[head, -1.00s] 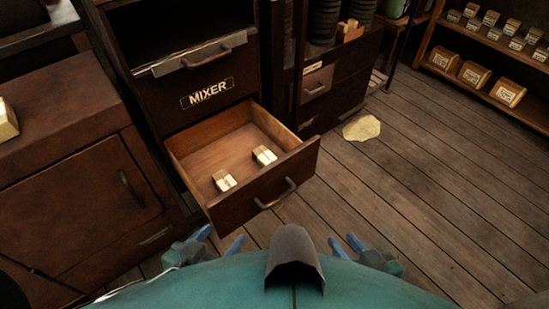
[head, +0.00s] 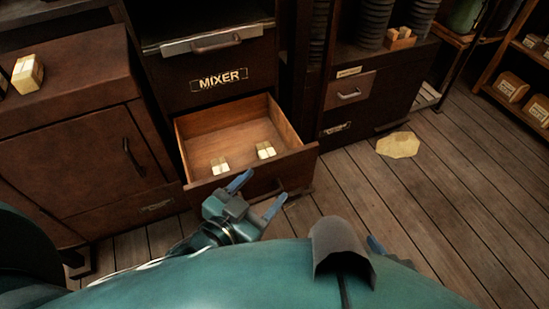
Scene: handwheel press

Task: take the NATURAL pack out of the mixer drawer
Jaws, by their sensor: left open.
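The mixer drawer (head: 226,120) is pulled open below the MIXER label plate (head: 219,79). Two small pale packs lie apart on its floor: a left pack (head: 219,167) near the front left and a right pack (head: 265,151) near the front right. Their labels are too small to read, so I cannot tell which is NATURAL. My left gripper (head: 262,190) is open and empty, its blue fingers overlapping the drawer front in the picture and partly hiding the handle.
A low cabinet (head: 80,150) stands left, with a pale box (head: 27,75) on top. A dark cabinet with drawers (head: 349,92) stands right of the mixer. A yellowish patch (head: 398,144) lies on the wooden floor (head: 430,205), otherwise clear to the right.

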